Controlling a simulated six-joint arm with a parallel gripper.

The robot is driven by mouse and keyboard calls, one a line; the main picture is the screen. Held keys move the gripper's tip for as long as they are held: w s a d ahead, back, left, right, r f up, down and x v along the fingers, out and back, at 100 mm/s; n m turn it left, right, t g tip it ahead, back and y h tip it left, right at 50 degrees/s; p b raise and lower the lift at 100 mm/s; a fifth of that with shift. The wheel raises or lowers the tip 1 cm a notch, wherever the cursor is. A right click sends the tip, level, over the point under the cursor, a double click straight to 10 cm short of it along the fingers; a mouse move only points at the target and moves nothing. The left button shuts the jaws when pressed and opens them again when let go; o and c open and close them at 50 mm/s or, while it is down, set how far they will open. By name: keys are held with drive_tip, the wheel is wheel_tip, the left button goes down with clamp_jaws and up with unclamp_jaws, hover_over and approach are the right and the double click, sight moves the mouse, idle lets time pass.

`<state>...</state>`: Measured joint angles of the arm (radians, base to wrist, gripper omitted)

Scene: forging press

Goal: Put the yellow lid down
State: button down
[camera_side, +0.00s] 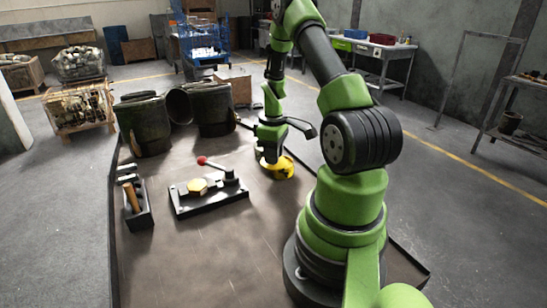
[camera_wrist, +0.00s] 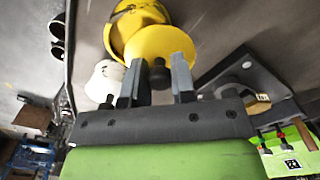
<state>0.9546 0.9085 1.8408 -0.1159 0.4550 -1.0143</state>
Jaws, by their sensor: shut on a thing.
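My gripper (camera_wrist: 162,76) is shut on the black knob of the yellow lid (camera_wrist: 158,43), with one finger on each side of the knob. In the wrist view the lid partly overlaps a round yellow pot (camera_wrist: 125,23) with a dark inside. In the side view a yellow shape (camera_side: 280,170) shows just below my gripper, on the dark table; lid and pot are hard to tell apart there. I cannot tell whether the lid touches the pot.
A black press plate (camera_side: 210,203) with a red-knobbed lever and a yellow hexagonal piece (camera_side: 198,186) lies to the left. A tool tray (camera_side: 141,218) is further left. A white cup (camera_wrist: 102,80) stands near the pot. Dark bins stand behind. The table's front is clear.

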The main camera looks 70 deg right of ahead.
drive_tip(key=r, duration=0.8)
drive_tip(key=shift+s+r, duration=0.25)
drive_tip(key=shift+r, duration=0.15)
approach(299, 190)
wheel_tip(299, 190, down, 2)
drive_tip(key=shift+s+f+n, duration=0.1)
drive_tip(key=shift+n, duration=0.2)
drive_tip(key=shift+f, duration=2.2)
drive_tip(key=shift+f, duration=0.15)
drive_tip(key=c, duration=1)
unclamp_jaws()
drive_tip(key=shift+o, duration=0.2)
